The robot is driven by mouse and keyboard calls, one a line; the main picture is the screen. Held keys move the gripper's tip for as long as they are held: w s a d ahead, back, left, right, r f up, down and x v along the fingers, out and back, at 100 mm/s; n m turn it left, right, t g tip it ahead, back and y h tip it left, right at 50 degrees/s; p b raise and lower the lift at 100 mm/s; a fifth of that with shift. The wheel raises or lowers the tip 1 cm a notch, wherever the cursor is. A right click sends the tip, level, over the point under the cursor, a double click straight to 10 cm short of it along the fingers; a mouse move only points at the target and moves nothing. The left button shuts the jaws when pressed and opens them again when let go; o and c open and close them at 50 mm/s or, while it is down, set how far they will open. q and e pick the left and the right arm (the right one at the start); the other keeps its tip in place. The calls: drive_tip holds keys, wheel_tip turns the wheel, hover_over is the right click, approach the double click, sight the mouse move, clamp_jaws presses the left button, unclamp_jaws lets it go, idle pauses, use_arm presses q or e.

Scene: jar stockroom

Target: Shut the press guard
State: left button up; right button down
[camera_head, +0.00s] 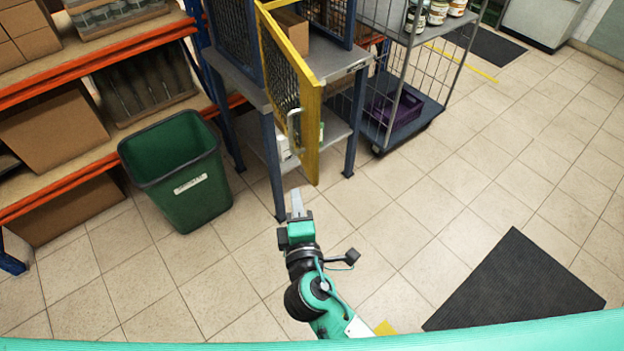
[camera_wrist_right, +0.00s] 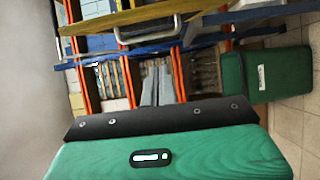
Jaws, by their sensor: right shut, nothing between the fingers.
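The press guard (camera_head: 309,118) is a yellow-framed mesh door. It stands open, swung out from the front of the blue-framed press on the grey table (camera_head: 240,82). A pale bar handle (camera_head: 294,130) is on its face. My right gripper (camera_head: 296,194) is shut and empty, just below and in front of the guard's lower edge, apart from the handle. In the right wrist view the fingers (camera_wrist_right: 158,88) lie together, and the yellow guard frame (camera_wrist_right: 180,15) and handle (camera_wrist_right: 122,36) show beyond them. My left gripper is not in view.
A green bin (camera_head: 182,172) stands left of the table. Orange shelving (camera_head: 70,179) with cardboard boxes (camera_head: 52,128) is at the left. A wire cage trolley (camera_head: 408,130) with a purple crate stands right of the table. Tiled floor is clear around a dark mat (camera_head: 518,285).

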use_arm(q)
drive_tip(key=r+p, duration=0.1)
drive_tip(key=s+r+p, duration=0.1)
drive_tip(key=p, duration=0.1)
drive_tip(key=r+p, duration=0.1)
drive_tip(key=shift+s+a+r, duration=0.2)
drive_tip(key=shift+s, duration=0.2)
use_arm(e)
drive_tip(key=w+d, duration=0.3)
drive_tip(key=w, duration=0.8)
drive_tip(key=shift+w+r, duration=0.15)
